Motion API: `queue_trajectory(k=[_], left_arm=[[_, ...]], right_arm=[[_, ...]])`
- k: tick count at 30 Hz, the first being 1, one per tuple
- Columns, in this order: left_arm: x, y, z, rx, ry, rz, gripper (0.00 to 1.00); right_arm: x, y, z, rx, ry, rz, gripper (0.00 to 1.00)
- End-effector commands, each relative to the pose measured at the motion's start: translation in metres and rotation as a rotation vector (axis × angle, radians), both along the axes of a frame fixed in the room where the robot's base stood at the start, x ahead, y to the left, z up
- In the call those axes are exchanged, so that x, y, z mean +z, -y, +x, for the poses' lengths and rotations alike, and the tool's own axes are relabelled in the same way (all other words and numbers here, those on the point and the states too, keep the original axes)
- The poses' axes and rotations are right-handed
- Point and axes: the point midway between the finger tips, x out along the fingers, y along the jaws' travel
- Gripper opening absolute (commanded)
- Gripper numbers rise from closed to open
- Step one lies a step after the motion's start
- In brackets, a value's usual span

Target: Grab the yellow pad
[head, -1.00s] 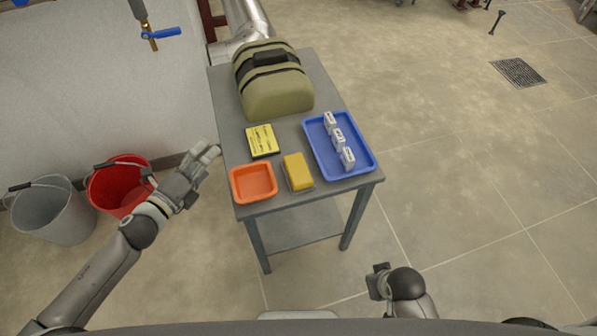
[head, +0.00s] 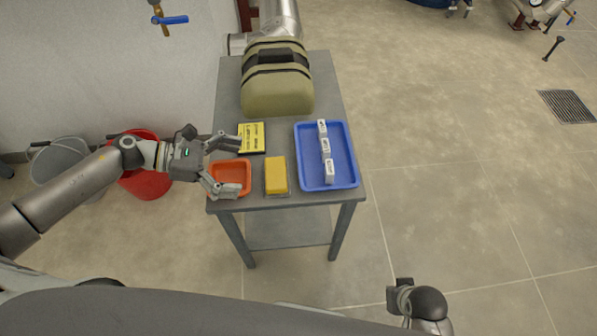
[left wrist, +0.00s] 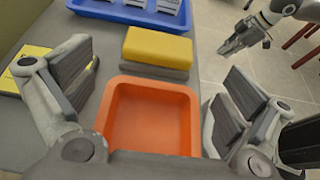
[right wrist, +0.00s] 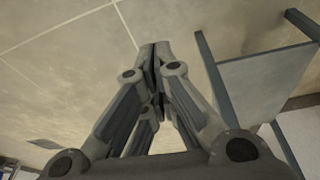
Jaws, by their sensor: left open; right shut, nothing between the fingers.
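A yellow pad with a grey underside (head: 276,175) lies on the grey table near its front edge; it also shows in the left wrist view (left wrist: 157,50). My left gripper (head: 233,166) is open, with its fingers spread over the orange tray (head: 230,192), left of the pad. In the left wrist view, the open fingers (left wrist: 160,85) stand either side of the orange tray (left wrist: 150,92), and the pad lies just beyond it. Nothing is between the fingers. My right gripper (right wrist: 156,65) is shut and empty, away from the table over the floor.
A flat yellow-and-black booklet (head: 252,138) lies behind the orange tray. A blue tray (head: 350,180) with several white labelled blocks is right of the pad. An olive bag (head: 278,95) stands at the table's back. Red (head: 150,185) and grey buckets stand left.

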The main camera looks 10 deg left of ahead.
Motion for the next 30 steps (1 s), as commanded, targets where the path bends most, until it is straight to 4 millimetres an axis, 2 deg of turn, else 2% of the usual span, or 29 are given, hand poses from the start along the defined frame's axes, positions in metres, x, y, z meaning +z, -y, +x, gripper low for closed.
queue_trajectory(k=[9, 16, 24, 30], left_arm=[[-0.016, 0.039, 0.011, -0.004, 0.002, 0.001, 1.00], [-0.022, 0.055, 0.016, -0.004, 0.002, 0.001, 1.00], [-0.034, 0.090, 0.026, -0.004, 0.002, 0.001, 1.00], [-0.038, 0.096, 0.028, -0.003, 0.000, 0.002, 1.00]], right_arm=[[-0.003, -0.001, -0.001, 0.000, -0.002, 0.001, 0.00], [-0.005, 0.000, -0.001, 0.001, -0.004, 0.000, 0.00], [-0.016, 0.000, -0.005, 0.001, -0.013, 0.000, 0.00], [-0.017, 0.000, -0.006, 0.002, -0.015, 0.000, 0.00]])
